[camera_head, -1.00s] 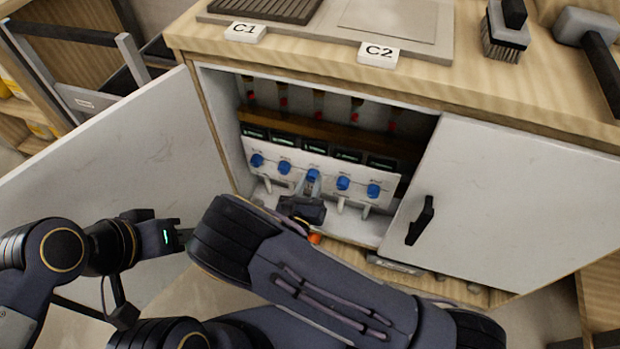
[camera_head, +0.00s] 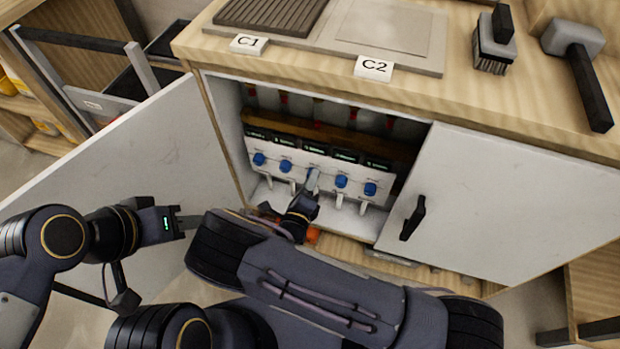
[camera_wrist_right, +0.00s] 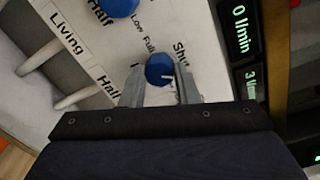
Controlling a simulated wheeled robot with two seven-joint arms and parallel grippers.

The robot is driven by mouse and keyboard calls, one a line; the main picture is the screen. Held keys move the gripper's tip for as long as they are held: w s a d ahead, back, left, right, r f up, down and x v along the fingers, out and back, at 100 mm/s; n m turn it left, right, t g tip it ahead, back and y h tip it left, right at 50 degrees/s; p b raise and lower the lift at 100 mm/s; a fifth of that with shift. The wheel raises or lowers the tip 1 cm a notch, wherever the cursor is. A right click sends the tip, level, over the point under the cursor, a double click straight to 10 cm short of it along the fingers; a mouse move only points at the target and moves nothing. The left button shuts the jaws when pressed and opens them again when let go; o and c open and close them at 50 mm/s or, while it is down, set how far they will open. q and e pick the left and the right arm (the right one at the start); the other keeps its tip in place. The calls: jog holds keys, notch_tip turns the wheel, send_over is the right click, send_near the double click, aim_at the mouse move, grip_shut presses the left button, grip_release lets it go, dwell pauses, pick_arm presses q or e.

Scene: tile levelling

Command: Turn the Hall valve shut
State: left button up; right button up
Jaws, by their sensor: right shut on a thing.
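The Hall valve is a round blue knob (camera_wrist_right: 160,69) on a white panel, with a "Hall" label beside it in the right wrist view. "Low", "Full" and "Shut" are printed around it; I cannot tell clearly which mark it points at. My right gripper (camera_wrist_right: 160,86) is shut on this knob, one finger on each side. In the head view my right gripper (camera_head: 312,181) reaches into the open cabinet at the middle of the knob row and hides the knob. My left gripper (camera_head: 188,222) hangs away from the panel, near the open left door; its finger gap is unclear.
Other blue knobs (camera_head: 341,181) sit close on both sides in the panel row (camera_head: 262,178). Small dark displays (camera_head: 345,156) run above them. The left cabinet door (camera_head: 120,150) stands open; the right door (camera_head: 490,200) covers the right side. The worktop (camera_head: 480,95) overhangs above.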

pick_arm(q)
jog(key=shift+r+p, duration=0.65)
jog(key=shift+r, duration=0.15)
pick_arm(e)
jog(key=shift+n, duration=3.1)
jog(key=shift+f, duration=0.1)
jog(key=o, duration=1)
